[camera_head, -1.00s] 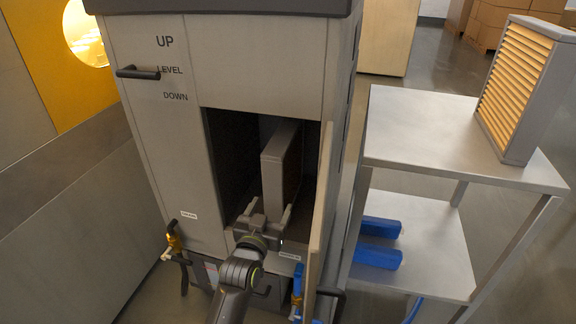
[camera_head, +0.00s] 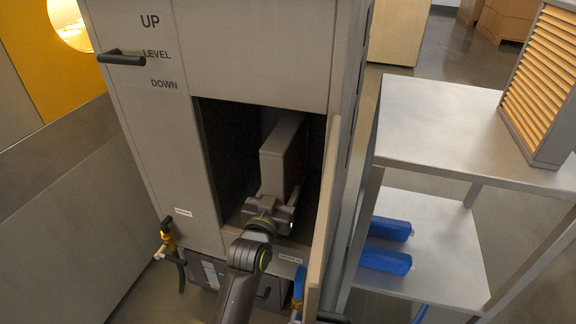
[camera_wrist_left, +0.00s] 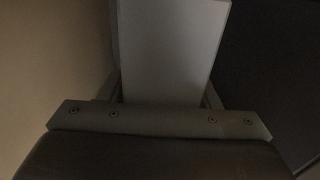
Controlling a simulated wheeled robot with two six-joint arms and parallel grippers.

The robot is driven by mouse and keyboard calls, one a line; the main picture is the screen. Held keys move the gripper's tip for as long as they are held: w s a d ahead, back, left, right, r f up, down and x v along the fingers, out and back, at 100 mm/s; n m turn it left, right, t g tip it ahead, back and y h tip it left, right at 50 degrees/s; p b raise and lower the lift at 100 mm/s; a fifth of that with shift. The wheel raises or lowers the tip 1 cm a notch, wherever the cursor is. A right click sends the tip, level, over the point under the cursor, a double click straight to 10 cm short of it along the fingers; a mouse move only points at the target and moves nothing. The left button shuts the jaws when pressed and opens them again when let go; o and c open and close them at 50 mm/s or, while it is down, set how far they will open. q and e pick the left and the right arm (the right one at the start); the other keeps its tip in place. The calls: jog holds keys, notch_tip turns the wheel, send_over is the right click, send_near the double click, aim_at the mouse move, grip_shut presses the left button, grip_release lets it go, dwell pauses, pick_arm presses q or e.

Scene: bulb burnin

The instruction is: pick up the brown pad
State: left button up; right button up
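A grey-framed slab with a brownish side face (camera_head: 292,165) stands upright inside the open cabinet bay. I take it for the brown pad; its grey front edge faces me. My left gripper (camera_head: 274,195) reaches into the bay at the slab's lower front, one finger on each side. In the left wrist view the slab's pale edge (camera_wrist_left: 170,50) lies between the fingers (camera_wrist_left: 163,92), which look spread with narrow gaps beside it. Firm contact is not visible. The slab's lower end is hidden by the gripper. My right gripper is out of view.
The cabinet door (camera_head: 328,215) stands open just right of my arm. A steel shelf unit (camera_head: 440,125) at the right holds a pleated tan filter (camera_head: 535,85) on top and blue rolls (camera_head: 385,262) below. A black handle (camera_head: 121,58) sits on the cabinet's upper left.

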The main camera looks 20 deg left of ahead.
pick_arm(q)
jog(key=c, duration=0.9)
